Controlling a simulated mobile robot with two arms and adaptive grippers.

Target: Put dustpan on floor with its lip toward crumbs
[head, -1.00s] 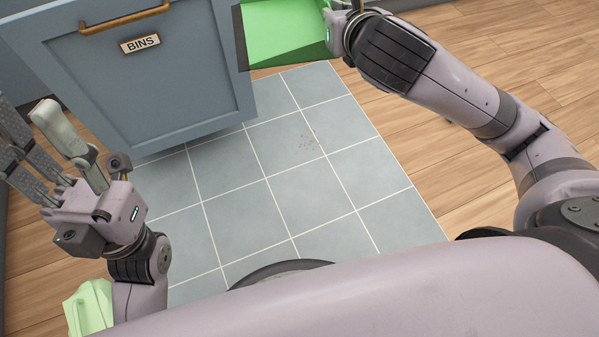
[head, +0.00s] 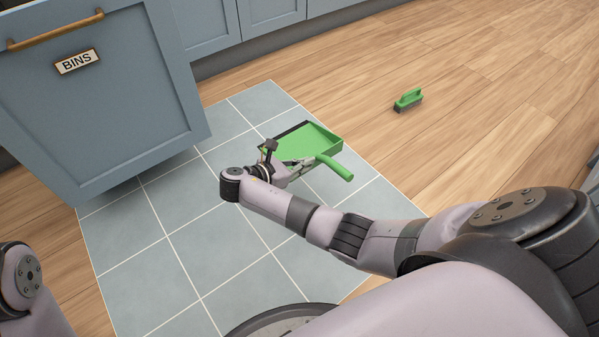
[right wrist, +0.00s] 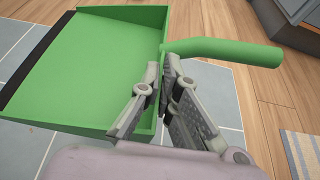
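The green dustpan (head: 317,139) is low over or on the blue-grey tiles; I cannot tell if it touches. Its black lip (head: 285,132) faces the upper left, toward the cabinets, and its handle (head: 337,168) points to the lower right. Tiny brown specks, perhaps crumbs (right wrist: 29,129), show on the tile near the lip's corner. My left gripper is out of view.
A green brush (head: 408,100) lies on the wooden floor to the right. The blue bins drawer (head: 100,95) stands out at the left. Blue cabinets (head: 235,20) line the back. The tiles left of my right arm are clear.

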